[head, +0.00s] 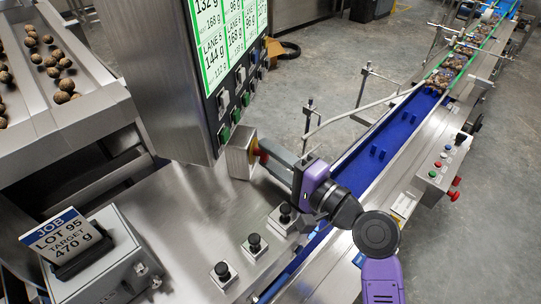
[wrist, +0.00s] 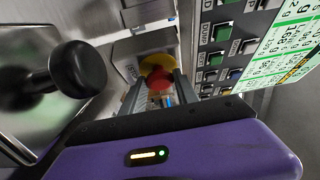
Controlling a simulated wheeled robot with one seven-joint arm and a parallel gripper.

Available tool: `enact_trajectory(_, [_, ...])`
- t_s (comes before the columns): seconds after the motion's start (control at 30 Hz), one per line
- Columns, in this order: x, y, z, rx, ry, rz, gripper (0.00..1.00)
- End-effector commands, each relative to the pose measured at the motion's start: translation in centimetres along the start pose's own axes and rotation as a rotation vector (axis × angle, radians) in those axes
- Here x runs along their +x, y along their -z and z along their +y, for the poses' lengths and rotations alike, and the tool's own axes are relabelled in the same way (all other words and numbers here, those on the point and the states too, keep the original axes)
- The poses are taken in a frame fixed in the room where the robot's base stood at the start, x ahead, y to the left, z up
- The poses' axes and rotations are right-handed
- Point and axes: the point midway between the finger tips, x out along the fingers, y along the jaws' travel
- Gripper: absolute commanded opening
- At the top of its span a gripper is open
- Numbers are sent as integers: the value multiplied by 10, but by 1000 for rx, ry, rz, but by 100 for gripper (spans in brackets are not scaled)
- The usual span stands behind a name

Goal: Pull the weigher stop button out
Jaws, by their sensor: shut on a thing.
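The weigher stop button is a red mushroom head on a yellow collar (head: 255,148), on the side of a small grey box (head: 239,153) below the weigher's display panel. In the wrist view the red button head (wrist: 158,79) sits between my two fingers, with the yellow collar (wrist: 157,63) behind it. My gripper (head: 264,150) reaches in from the right and is shut on the red head. The fingers hide part of the head, and I cannot tell whether the button is in or out.
Black-knobbed levers (head: 254,243) stand on the steel deck below my arm; one knob (wrist: 79,69) is close in the wrist view. The display panel (head: 228,40) with switches is just above the button. A blue conveyor (head: 385,150) runs behind my arm. A job-card box (head: 100,265) stands at lower left.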

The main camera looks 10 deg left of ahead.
Motion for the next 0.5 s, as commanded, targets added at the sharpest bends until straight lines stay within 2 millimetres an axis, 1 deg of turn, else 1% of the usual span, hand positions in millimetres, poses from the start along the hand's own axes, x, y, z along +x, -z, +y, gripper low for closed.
enact_trajectory(0.13, [-10,6,2,0,-3,0,0])
enact_trajectory(0.33, [-11,6,2,1,-3,1,0])
enact_trajectory(0.37, [-11,6,2,1,-3,1,38])
enact_trajectory(0.4, [-11,6,2,1,-3,1,46])
enact_trajectory(0.47, [-11,6,2,1,-3,1,58])
enact_trajectory(0.5, [-11,6,2,1,-2,1,58])
